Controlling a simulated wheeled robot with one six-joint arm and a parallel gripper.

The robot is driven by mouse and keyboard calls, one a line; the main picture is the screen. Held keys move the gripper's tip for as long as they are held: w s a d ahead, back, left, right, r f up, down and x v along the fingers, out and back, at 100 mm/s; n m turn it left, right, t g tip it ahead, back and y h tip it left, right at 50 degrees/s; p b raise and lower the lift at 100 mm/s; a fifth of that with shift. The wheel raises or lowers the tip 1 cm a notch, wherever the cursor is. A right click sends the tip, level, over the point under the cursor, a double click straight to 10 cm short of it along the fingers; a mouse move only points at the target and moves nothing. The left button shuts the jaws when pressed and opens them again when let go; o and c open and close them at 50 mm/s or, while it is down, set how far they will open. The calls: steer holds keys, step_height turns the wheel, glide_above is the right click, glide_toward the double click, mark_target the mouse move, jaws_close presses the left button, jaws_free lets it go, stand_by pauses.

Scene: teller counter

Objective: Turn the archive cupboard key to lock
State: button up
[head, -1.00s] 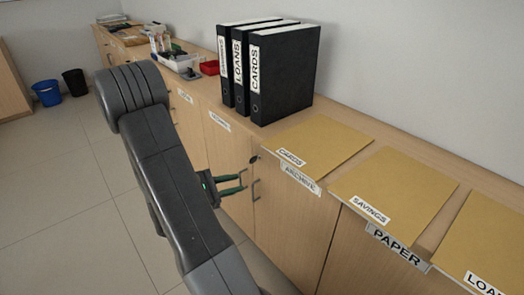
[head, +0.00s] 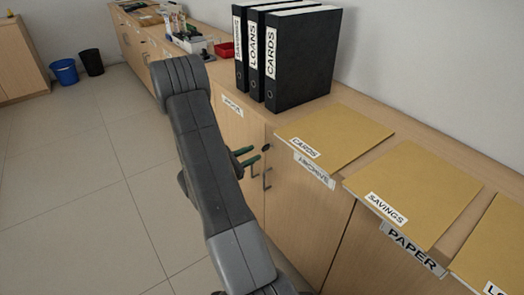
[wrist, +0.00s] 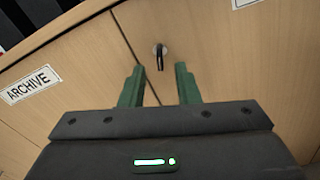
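The label also shows at the left of the wrist view (wrist: 30,84). The key (wrist: 160,60) is a small dark piece in a round lock near the seam between two doors. In the head view the lock (head: 266,148) is a dark spot near the door's top. My gripper (wrist: 159,80) is open, its two green fingers on either side of the key with gaps to both. In the head view my gripper (head: 257,154) is partly hidden by my arm.
A red tray (head: 224,49) and bins (head: 64,72) are farther back. The floor on the left is clear.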

mark_target(267, 147)
steer(key=shift+x, duration=2.55)
steer(key=shift+c, duration=0.2)
jaws_close()
